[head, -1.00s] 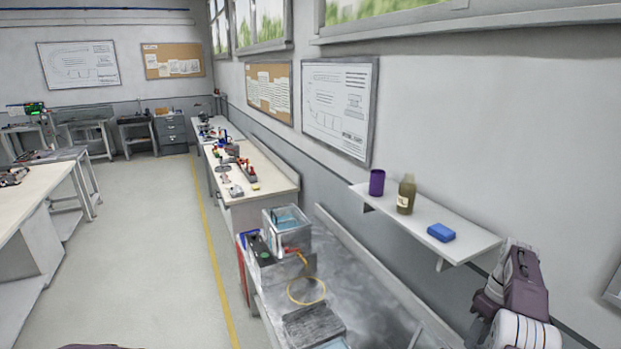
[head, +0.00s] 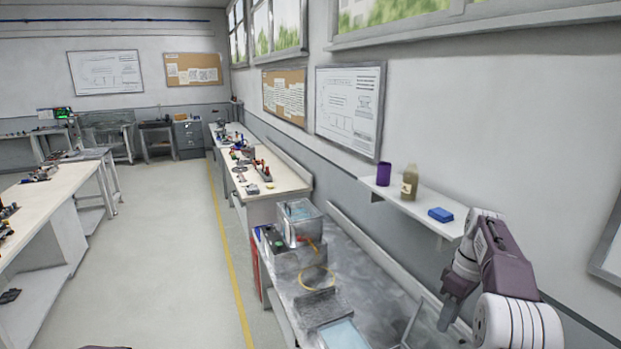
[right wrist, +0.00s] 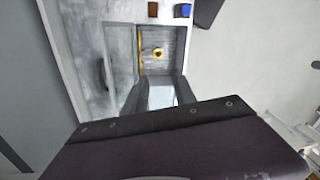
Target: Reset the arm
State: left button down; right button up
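My right arm (head: 505,260), dark purple with a white ringed joint, is at the lower right of the head view, in front of the wall and beside the shelf. Its grey end, with my right gripper (head: 448,312), points down near the right side of the metal bench. My left gripper is not in view.
The metal bench (head: 372,285) carries a yellow ring (head: 317,278) and a box-like tank (head: 299,222). A wall shelf (head: 430,213) holds a purple cup (head: 383,174), a bottle (head: 409,183) and a blue block (head: 440,215). The floor (head: 160,260) at left is clear.

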jog(key=s+a+f+b, duration=0.2)
jog(key=s+a+f, duration=0.1)
jog(key=s+a, duration=0.3)
jog(key=s+a+f+b, duration=0.3)
jog(key=s+a, duration=0.1)
jog(key=a, duration=0.4)
jog(key=s+a+f+m+t+h, duration=0.1)
jog(key=s+f+m, duration=0.6)
jog(key=s+f, duration=0.4)
jog(key=shift+a+m+t, duration=0.25)
jog(key=shift+m+t, duration=0.15)
jog(key=shift+s+r, duration=0.1)
jog(key=shift+s, duration=0.05)
jog(key=shift+d, duration=0.1)
